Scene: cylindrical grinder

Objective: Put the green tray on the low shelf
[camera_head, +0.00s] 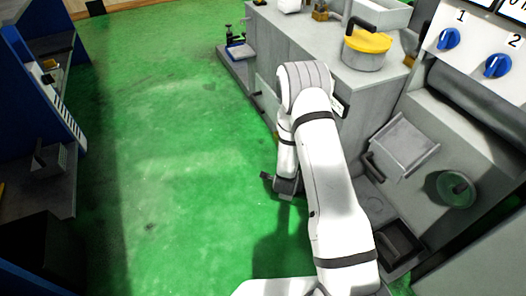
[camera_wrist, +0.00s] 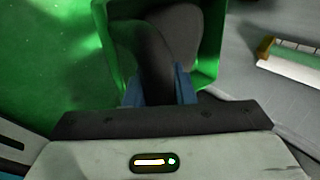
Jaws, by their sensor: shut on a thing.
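The green tray (camera_wrist: 211,45) fills the top middle of the wrist view. It is box-shaped, with a thick dark curved handle (camera_wrist: 152,45). My gripper (camera_wrist: 158,84) has its blue fingers on either side of this handle and is shut on it. In the head view my gripper (camera_head: 284,185) is low beside the grey machine, partly behind my arm. The green tray cannot be made out there. A blue rack (camera_head: 40,75) at the left has a lower shelf (camera_head: 62,192) with a grey handled tray (camera_head: 48,160) on it. Which surface is the low shelf is unclear.
The grey machine (camera_head: 480,120) with blue knobs stands at the right. A yellow-lidded pot (camera_head: 366,45) is on the grey cabinet (camera_head: 300,45). A low ledge (camera_head: 236,68) at the back holds a blue-based item (camera_head: 240,50). The green floor between rack and machine is clear.

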